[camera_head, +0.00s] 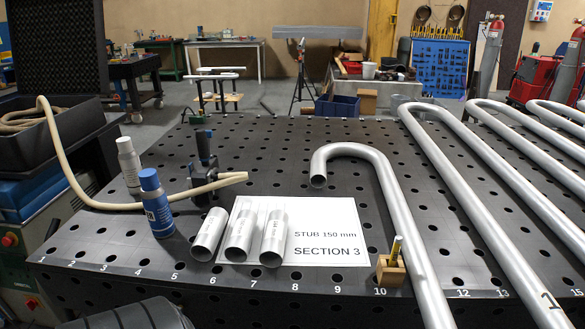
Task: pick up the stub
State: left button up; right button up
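Three short silver tube stubs lie side by side near the front of the perforated table: a left stub (209,234), a middle stub (242,230) and a right stub (274,237). The middle and right ones rest on a white sheet (335,225) reading "STUB 150 mm SECTION 3". The left one lies at the sheet's left edge. Their open ends face me, and small marks show on them. Neither of my grippers can be made out in this view.
Left of the stubs stand a blue-capped bottle (156,204), a white bottle (129,166) and a black clamp-like stand (204,158) by a beige hose (75,180). A bent pipe (395,200) and a small wooden block (391,270) are right. Long serpentine coils (500,180) fill the far right.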

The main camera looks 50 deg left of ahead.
aim_at(236, 250)
jog(key=u, duration=1.95)
